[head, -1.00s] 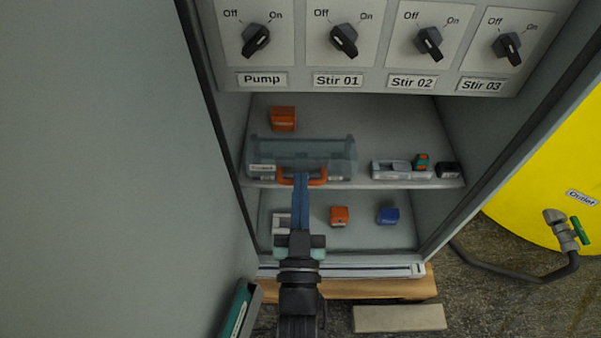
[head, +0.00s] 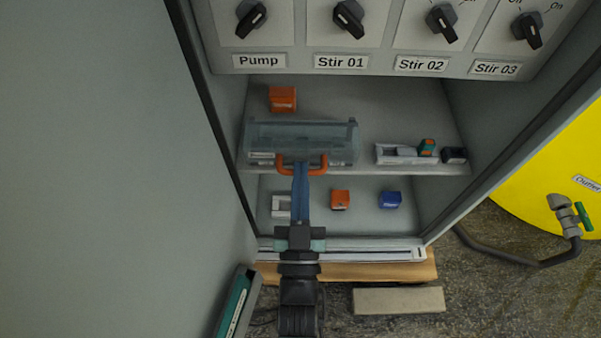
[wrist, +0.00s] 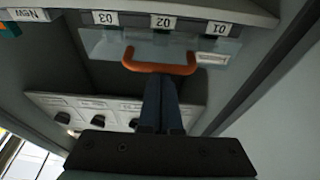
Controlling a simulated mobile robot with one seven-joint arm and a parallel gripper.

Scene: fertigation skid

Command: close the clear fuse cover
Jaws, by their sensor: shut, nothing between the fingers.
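The clear fuse cover (head: 325,142) is a see-through box-like lid at the left of the upper cabinet shelf; it also shows in the wrist view (wrist: 105,43). Its orange handle (head: 303,170) is on its front lower edge and shows in the wrist view (wrist: 159,69) just beyond the fingertips. My gripper (head: 301,172) is shut and empty, with its blue fingers together. The fingertips are at the handle, touching it or very near; I cannot tell which. Labels 01, 02 and 03 (wrist: 163,22) show along the edge beside the cover in the wrist view.
An orange block (head: 283,98) sits behind the cover. A grey holder (head: 400,154) and a dark block (head: 454,155) are to its right. Orange (head: 340,199) and blue (head: 390,199) blocks are on the lower shelf. The switch panel (head: 350,65) overhangs; cabinet walls bound both sides.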

